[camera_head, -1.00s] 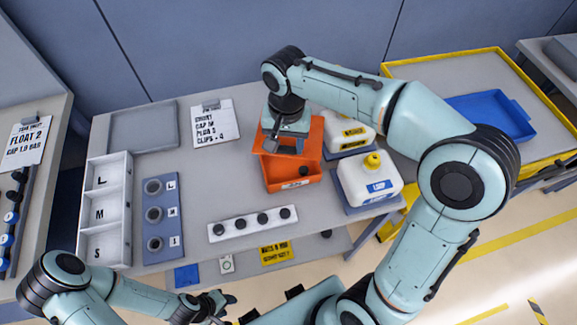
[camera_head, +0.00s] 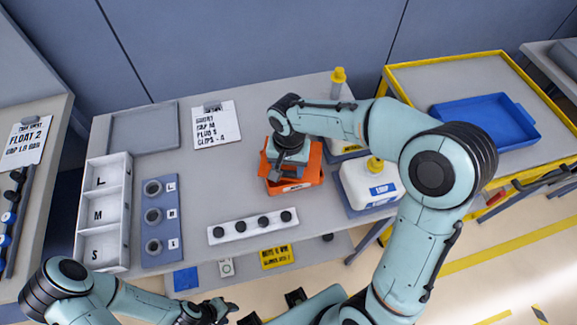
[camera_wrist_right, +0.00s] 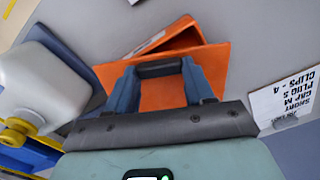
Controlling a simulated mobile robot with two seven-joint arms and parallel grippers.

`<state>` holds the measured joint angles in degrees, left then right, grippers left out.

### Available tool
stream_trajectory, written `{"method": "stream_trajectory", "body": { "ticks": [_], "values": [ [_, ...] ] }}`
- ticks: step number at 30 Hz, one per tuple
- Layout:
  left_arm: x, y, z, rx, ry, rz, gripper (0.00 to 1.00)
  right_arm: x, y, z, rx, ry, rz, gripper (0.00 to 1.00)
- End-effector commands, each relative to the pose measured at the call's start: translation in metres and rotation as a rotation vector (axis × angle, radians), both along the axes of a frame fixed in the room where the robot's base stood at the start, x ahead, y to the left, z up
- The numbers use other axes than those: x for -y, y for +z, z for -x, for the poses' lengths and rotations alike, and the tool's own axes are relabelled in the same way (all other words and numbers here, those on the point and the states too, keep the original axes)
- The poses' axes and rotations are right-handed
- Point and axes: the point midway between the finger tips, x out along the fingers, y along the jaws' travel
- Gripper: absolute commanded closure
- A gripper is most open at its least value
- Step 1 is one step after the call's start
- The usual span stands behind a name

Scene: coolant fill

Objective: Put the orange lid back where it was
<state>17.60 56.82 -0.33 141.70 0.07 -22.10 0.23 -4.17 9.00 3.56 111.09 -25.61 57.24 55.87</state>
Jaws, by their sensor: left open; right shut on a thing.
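My right gripper (camera_head: 290,172) is shut on the orange lid, which shows as a flat orange plate (camera_wrist_right: 160,94) between the blue fingers in the right wrist view. The gripper is directly over the orange box (camera_head: 312,181) on the grey table. In the wrist view the lid lies askew across the box (camera_wrist_right: 184,28), with part of the dark opening showing beyond it. I cannot tell whether the lid touches the rim. My left gripper (camera_head: 222,309) is open and empty at the bottom of the head view, in front of the table.
White jugs with yellow caps (camera_head: 369,187) stand right of the box. A white strip with black knobs (camera_head: 253,226) lies in front. A clipboard (camera_head: 216,124) lies at the back left. A blue tray (camera_head: 485,119) sits on the yellow-edged table to the right.

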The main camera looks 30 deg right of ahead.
Motion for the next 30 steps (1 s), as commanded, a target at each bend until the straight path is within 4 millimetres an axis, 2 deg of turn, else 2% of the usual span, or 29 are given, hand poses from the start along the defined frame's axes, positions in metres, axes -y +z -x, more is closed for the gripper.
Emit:
{"method": "stream_trajectory", "body": {
  "ticks": [15,16,18,26,30],
  "values": [
    [0.0,-0.01,0.007,-0.008,0.001,0.0,0.57,0.0,-0.011,0.0,0.001,0.0,0.001,0.79],
    [0.0,-0.01,0.007,-0.008,0.001,0.0,0.57,0.0,-0.012,0.0,0.0,0.0,0.0,0.38],
    [0.0,-0.01,0.007,-0.008,0.001,0.0,0.57,0.0,-0.011,0.0,0.0,0.0,0.0,0.22],
    [0.0,-0.01,0.006,-0.007,0.0,0.0,0.57,0.0,-0.011,0.0,0.0,0.0,0.0,0.22],
    [0.0,0.0,0.0,0.0,0.0,0.0,0.57,0.0,0.0,-0.001,0.002,0.0,0.0,0.22]
  ]
}}
